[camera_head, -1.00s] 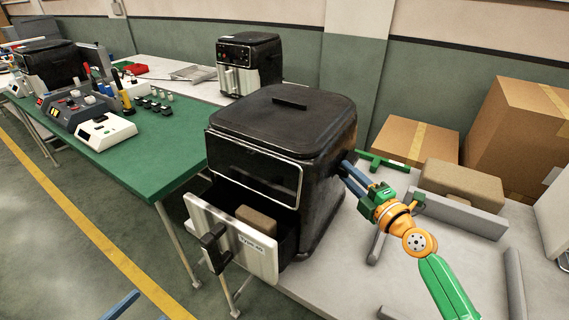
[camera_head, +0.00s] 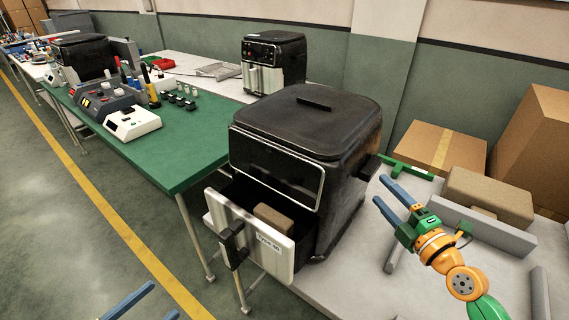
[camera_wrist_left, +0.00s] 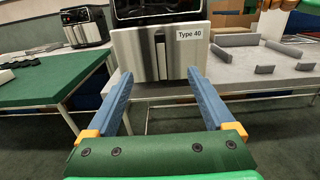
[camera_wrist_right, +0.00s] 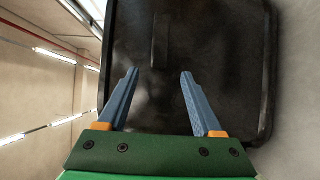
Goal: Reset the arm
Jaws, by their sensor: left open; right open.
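My right gripper (camera_head: 387,203) is open and empty, to the right of the large black air fryer (camera_head: 300,110) and apart from it. In the right wrist view its two blue fingers (camera_wrist_right: 158,95) stand apart in front of the fryer's dark side (camera_wrist_right: 185,50). My left gripper (camera_head: 148,304) shows only its blue fingertips at the bottom edge of the head view. In the left wrist view its fingers (camera_wrist_left: 160,88) are open and empty, facing the drawer front (camera_wrist_left: 190,50) labelled Type 40. The fryer's drawer (camera_head: 255,240) is pulled out with a brown block (camera_head: 273,217) inside.
A grey table (camera_head: 340,285) carries the fryer, grey rails and a brown foam block (camera_head: 488,194). Cardboard boxes (camera_head: 440,150) stand behind. A green table (camera_head: 180,150) with devices and a second fryer (camera_head: 273,62) lie at the back left. Floor is clear at left.

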